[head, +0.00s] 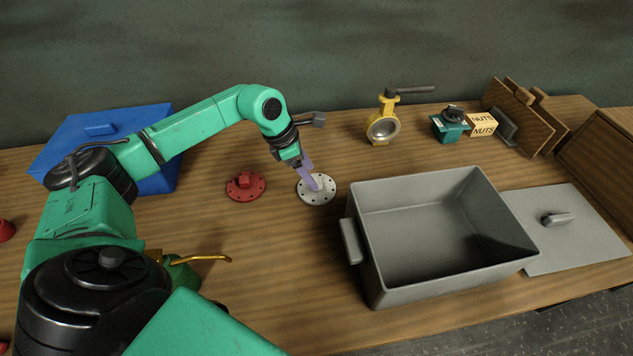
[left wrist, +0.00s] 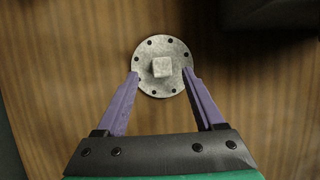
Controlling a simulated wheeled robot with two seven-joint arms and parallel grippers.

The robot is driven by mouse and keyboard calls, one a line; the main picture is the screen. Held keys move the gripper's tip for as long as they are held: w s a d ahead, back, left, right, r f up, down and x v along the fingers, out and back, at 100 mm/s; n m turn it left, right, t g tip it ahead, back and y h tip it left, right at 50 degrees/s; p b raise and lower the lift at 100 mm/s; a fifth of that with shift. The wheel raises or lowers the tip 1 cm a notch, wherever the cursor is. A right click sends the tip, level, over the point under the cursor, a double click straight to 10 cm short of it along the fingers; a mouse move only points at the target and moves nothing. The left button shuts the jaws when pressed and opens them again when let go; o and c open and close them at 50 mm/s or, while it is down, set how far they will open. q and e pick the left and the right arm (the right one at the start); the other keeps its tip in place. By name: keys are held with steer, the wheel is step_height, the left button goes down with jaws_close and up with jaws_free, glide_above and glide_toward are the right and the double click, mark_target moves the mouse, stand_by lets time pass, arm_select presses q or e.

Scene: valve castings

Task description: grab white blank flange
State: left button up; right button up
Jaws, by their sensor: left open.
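The white blank flange (head: 326,195) is a pale round disc with bolt holes around its rim and a square boss in the middle. It lies flat on the wooden table, left of the grey bin. It also shows near the top middle of the left wrist view (left wrist: 163,83). My left gripper (head: 313,184) is at the flange from above. In the left wrist view, its purple fingers (left wrist: 163,78) are open, one on each side of the flange's near part, with the square boss between them. I cannot tell whether they touch it. My right gripper is not in view.
A red blank flange (head: 245,187) lies just left of the white one. The open grey bin (head: 388,285) stands close on the right, its lid (head: 585,232) beyond. A blue box (head: 165,178) is at left. A yellow valve (head: 383,127) and a nuts box (head: 482,124) stand behind.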

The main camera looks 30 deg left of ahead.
arm_select(q)
steer(key=shift+d+x, duration=0.25)
steer(key=shift+x, duration=1.2)
jaws_close()
steer(key=shift+w+r, duration=0.1)
steer(key=shift+r, duration=0.15)
